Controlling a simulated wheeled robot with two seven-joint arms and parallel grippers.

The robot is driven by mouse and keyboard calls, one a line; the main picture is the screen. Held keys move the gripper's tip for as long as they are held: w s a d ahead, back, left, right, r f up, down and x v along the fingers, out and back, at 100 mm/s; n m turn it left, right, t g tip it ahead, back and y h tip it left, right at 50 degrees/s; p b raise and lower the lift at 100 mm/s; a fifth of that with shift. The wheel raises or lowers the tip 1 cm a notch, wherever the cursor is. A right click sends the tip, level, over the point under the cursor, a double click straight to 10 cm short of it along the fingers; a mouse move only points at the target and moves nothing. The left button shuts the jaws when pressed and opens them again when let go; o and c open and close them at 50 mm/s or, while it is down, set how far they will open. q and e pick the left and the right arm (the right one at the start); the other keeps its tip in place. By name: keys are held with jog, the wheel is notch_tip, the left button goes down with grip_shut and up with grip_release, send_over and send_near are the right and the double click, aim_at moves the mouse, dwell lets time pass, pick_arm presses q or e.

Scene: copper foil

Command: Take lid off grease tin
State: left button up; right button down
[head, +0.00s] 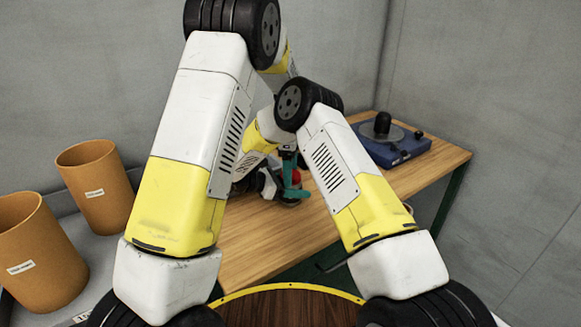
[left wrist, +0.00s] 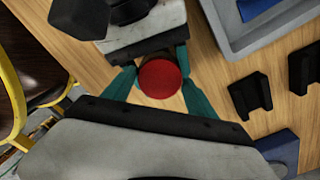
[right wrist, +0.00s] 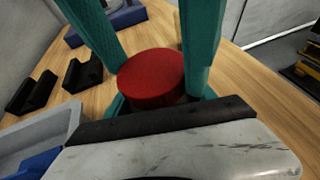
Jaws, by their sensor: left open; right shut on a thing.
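The red-topped grease tin (right wrist: 152,78) stands on the wooden bench. Its round red lid also shows in the left wrist view (left wrist: 160,78). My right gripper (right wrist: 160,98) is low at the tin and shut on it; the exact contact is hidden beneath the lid. My left gripper (left wrist: 160,88) is open, with its teal fingers at either side of the red lid. In the head view the left gripper's teal fingers (head: 290,180) point down at the bench, and the tin is mostly hidden by them and my arms.
A grey tray (left wrist: 225,42) with a blue item and several black blocks (left wrist: 250,95) lie near the tin. A blue device (head: 390,145) with a round plate stands at the bench's far right. Two orange bins (head: 95,190) stand at left. Bare bench (head: 265,240) lies in front.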

pick_arm(q)
jog(key=c, duration=1.3)
jog(key=n, duration=0.4)
jog(key=shift+n, duration=0.4)
jog(key=n, duration=0.8)
jog(key=shift+n, duration=0.3)
jog(key=n, duration=0.3)
jog(key=shift+w+r, duration=0.1)
